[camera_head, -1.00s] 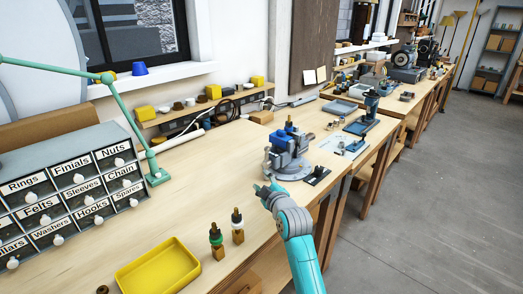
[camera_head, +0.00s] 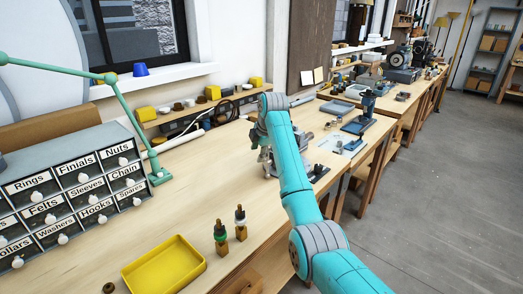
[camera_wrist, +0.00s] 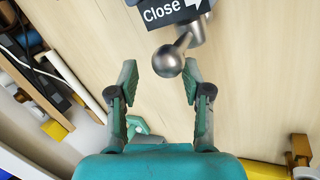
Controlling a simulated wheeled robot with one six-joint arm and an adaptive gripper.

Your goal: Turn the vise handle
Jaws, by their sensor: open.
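The vise handle's round metal ball end (camera_wrist: 168,62) shows in the wrist view, on a short tapered bar. My gripper (camera_wrist: 160,78) is open. Its fingertips lie on either side of the ball in the picture, with gaps on both sides, and I cannot tell whether they are at its depth. A dark label reading "Close" with an arrow (camera_wrist: 172,12) sits just beyond the ball. In the head view my gripper (camera_head: 260,142) is over the bench at the vise, and my arm hides most of the vise. Part of its grey base (camera_head: 270,168) shows below the gripper.
A labelled drawer cabinet (camera_head: 70,190) is at left. The bench between the cabinet and the vise is mostly clear.

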